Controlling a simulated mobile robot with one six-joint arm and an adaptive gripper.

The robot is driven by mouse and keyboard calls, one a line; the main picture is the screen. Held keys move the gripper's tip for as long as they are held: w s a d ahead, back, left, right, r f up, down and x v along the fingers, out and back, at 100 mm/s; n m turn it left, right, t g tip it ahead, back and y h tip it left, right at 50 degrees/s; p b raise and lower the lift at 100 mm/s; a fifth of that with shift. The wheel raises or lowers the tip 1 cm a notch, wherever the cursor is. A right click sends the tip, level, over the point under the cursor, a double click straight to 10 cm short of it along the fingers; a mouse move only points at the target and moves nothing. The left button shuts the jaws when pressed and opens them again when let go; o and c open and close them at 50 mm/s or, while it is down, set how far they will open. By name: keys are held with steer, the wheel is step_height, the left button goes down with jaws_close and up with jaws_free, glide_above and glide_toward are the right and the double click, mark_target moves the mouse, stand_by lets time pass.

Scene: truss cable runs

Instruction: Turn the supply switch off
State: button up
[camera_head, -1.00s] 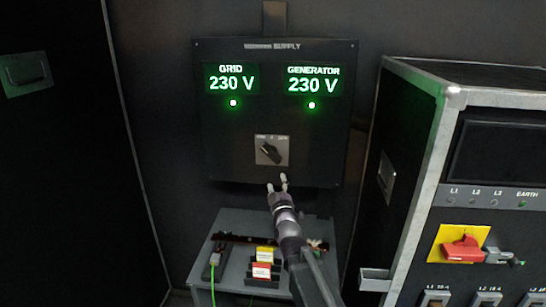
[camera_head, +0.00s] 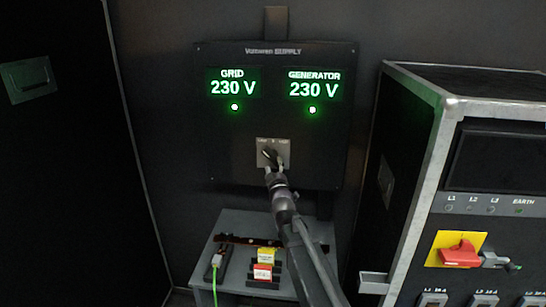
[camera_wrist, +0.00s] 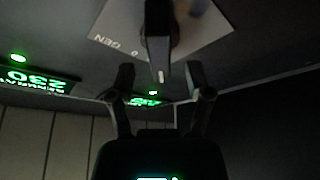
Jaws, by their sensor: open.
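The supply switch (camera_head: 267,154) is a dark rotary knob on a light square plate, low on the black supply panel (camera_head: 225,165). Its handle appears slanted, upper end to the left; my gripper hides part of it. In the wrist view the knob (camera_wrist: 158,40) stands out from its plate, where "0" and "GEN" can be read. My gripper (camera_head: 274,167) is at the switch from below, its fingers open. In the wrist view the fingertips of my gripper (camera_wrist: 161,78) are on either side of the knob's end, with visible gaps; it is not gripped.
Green GRID (camera_head: 233,82) and GENERATOR (camera_head: 314,85) displays both read 230 V, with lit lamps below. A small grey table (camera_head: 240,222) with yellow and red labelled blocks stands beneath. A metal-edged cabinet (camera_head: 433,150) with a red switch (camera_head: 459,254) stands at right.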

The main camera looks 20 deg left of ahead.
mark_target(273, 160)
steer(key=shift+p+x, duration=0.35)
steer(key=shift+x, duration=1.65)
steer(key=shift+c, duration=0.2)
jaws_close()
